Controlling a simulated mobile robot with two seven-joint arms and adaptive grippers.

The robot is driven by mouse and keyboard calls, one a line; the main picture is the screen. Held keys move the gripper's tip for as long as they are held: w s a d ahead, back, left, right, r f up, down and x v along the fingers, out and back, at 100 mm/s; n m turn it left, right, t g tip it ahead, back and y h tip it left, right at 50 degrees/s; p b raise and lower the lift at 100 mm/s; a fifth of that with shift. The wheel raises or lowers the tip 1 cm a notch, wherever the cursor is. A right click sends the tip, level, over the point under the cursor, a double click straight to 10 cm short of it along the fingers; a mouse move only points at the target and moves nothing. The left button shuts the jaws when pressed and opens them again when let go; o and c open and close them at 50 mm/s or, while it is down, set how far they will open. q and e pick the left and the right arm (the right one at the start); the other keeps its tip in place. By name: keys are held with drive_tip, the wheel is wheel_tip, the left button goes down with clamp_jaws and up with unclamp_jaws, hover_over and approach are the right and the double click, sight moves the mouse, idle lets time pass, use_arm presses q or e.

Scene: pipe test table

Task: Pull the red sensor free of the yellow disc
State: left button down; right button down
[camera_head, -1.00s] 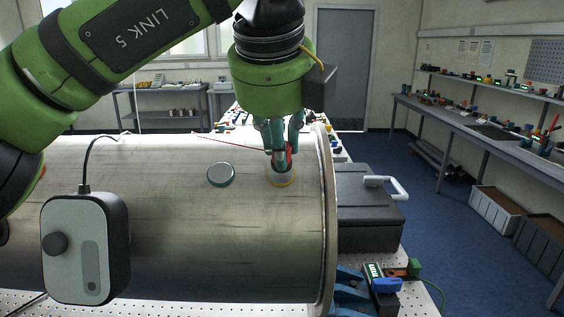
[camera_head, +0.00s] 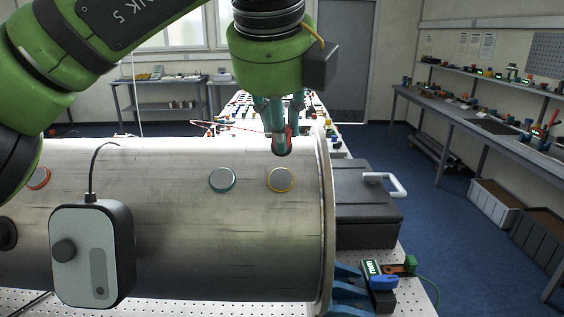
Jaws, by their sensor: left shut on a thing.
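My left gripper (camera_head: 282,148) is above the pipe and points down. It is shut on the red sensor (camera_head: 289,135), of which only a red strip shows between the fingers. The yellow disc (camera_head: 281,179), a grey disc with a yellow rim, sits on the upper side of the large metal pipe (camera_head: 190,240). The sensor is clear of the disc, with a visible gap below the fingertips. A thin red cable (camera_head: 215,124) runs left from the gripper area. My right gripper is not in view.
A teal-rimmed disc (camera_head: 222,179) and a red-rimmed disc (camera_head: 39,177) are also on the pipe. A grey box with a knob (camera_head: 92,255) is at the pipe's front left. A dark case (camera_head: 368,215) with a white handle stands right of the pipe flange (camera_head: 327,220).

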use_arm(q)
drive_tip(key=shift+r+p, duration=1.6)
drive_tip(key=shift+r, duration=0.65)
